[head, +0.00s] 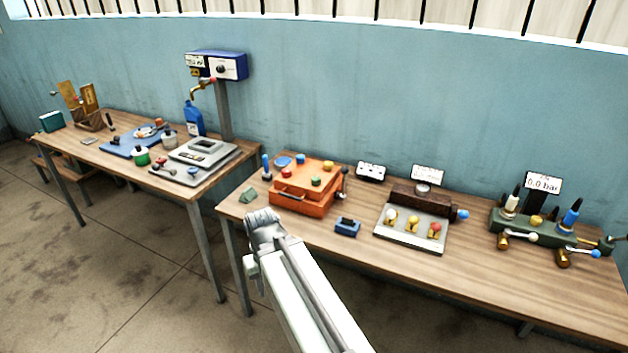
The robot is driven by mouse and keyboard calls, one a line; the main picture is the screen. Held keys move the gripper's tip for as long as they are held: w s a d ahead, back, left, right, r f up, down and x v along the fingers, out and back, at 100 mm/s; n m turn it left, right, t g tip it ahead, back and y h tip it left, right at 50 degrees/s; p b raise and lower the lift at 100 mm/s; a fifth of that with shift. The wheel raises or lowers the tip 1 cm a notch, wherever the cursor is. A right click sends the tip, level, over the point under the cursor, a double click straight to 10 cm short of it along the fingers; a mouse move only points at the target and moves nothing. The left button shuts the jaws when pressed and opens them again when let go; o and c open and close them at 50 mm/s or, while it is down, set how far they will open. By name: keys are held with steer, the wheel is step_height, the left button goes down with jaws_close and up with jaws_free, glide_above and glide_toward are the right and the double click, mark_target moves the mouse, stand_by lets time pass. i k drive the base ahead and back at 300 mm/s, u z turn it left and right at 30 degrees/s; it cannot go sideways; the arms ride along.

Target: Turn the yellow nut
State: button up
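A small yellow piece (327,166) sits on top of the orange box (301,204), beside blue, red and green ones. Another yellow-orange knob (414,222) stands on the pale plate (400,239) to the right, between a whitish knob (391,215) and a red one (435,227). Both are too small for me to tell which is a nut. My gripper (263,217) is at the front left of the right table, in front of the orange box and apart from both yellow pieces. Its fingers are too small and turned away to show whether they are open.
The right wooden table (500,274) also bears a blue block (347,227), a green valve block (545,232) with levers, and small displays. A left table (118,125) holds a scale, pots and a blue bottle (194,118). A gap separates the tables; the right table's front strip is clear.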

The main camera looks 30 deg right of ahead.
mark_target(328, 166)
steer(key=z, duration=0.1)
steer(key=k, duration=0.4)
steer(key=z, duration=0.1)
steer(key=i, duration=1.95)
steer(key=u, duration=0.9)
